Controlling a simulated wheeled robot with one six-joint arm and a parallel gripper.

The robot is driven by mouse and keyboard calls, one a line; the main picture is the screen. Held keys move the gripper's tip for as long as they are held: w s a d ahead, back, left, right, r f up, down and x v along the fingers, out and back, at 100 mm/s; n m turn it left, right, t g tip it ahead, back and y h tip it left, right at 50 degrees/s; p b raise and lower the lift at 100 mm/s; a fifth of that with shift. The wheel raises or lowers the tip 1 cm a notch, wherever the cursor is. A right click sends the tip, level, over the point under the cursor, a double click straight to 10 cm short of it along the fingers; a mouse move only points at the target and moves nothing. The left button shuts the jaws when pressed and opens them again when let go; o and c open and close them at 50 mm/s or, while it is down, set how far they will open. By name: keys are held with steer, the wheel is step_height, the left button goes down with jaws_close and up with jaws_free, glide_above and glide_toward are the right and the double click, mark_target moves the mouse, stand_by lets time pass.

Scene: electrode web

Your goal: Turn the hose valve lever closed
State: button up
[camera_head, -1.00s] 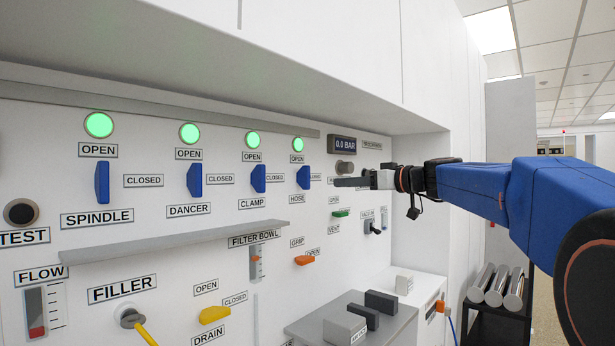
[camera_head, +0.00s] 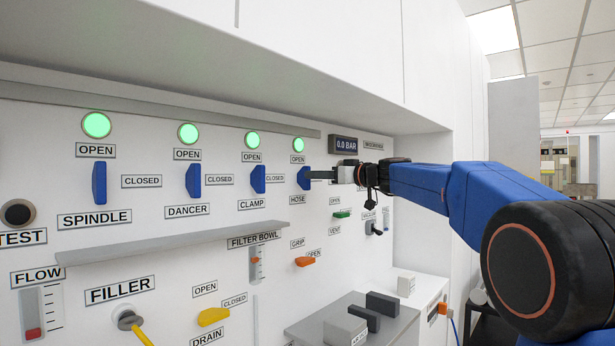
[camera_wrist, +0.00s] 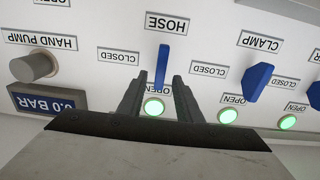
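The blue HOSE valve lever (camera_head: 304,178) stands upright on the white panel, pointing at its OPEN label, with a lit green lamp (camera_head: 298,144) above it. In the wrist view the HOSE lever (camera_wrist: 162,62) lies between the tips of my gripper (camera_wrist: 160,88). The two dark fingers are spread, with a gap visible on each side of the lever. In the head view my gripper (camera_head: 321,175) reaches the lever from the right, its fingertips at the lever's right side. The CLOSED label (camera_wrist: 118,56) of the HOSE lever shows in the wrist view.
The blue CLAMP lever (camera_head: 258,179) is the nearest neighbour, left of HOSE. Blue DANCER (camera_head: 194,180) and SPINDLE (camera_head: 99,183) levers stand farther left. A pressure display (camera_head: 344,145) reads 0.0 BAR beside the gripper. A grey shelf (camera_head: 170,243) juts out below the levers.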

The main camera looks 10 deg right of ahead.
steer(key=shift+x, duration=2.45)
steer(key=shift+c, duration=0.6)
jaws_close()
